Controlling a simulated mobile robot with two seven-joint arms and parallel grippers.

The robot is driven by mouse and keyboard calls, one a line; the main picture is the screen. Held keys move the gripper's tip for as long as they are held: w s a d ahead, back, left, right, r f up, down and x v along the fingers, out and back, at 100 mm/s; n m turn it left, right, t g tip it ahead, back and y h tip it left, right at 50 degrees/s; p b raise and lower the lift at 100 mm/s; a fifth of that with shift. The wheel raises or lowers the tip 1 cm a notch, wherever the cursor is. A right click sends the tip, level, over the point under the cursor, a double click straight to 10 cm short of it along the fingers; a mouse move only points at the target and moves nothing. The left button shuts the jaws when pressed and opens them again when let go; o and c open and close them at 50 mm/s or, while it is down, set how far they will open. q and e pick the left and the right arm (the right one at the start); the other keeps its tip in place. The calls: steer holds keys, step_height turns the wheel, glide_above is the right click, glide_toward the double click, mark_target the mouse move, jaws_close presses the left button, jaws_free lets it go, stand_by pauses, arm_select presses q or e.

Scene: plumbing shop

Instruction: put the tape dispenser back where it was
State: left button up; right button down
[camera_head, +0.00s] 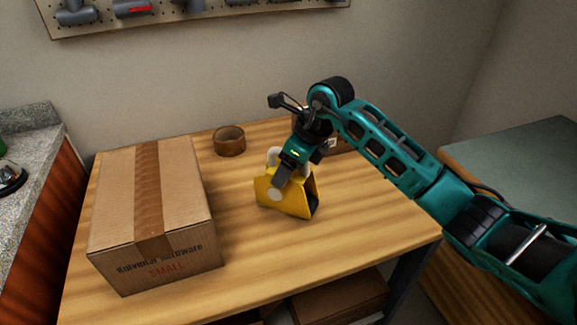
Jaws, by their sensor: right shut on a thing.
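The yellow tape dispenser (284,198) is on or just above the wooden table (245,262), right of the middle; I cannot tell whether it touches the tabletop. It has a pale roll or handle part at its upper left. My right gripper (280,182) comes down on it from above and is shut on it. The gripper hides part of the dispenser's top. My left gripper is not in view.
A taped cardboard box (190,215) stands on the table's left. A brown tape roll (229,141) lies at the back. Another brown item (335,144) is partly hidden behind my right arm. The front middle of the table is clear. A pegboard (190,14) hangs above.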

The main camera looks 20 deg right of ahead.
steer(key=shift+c, duration=0.8)
jaws_free()
steer(key=v, duration=1.2)
steer(key=shift+a, duration=0.1)
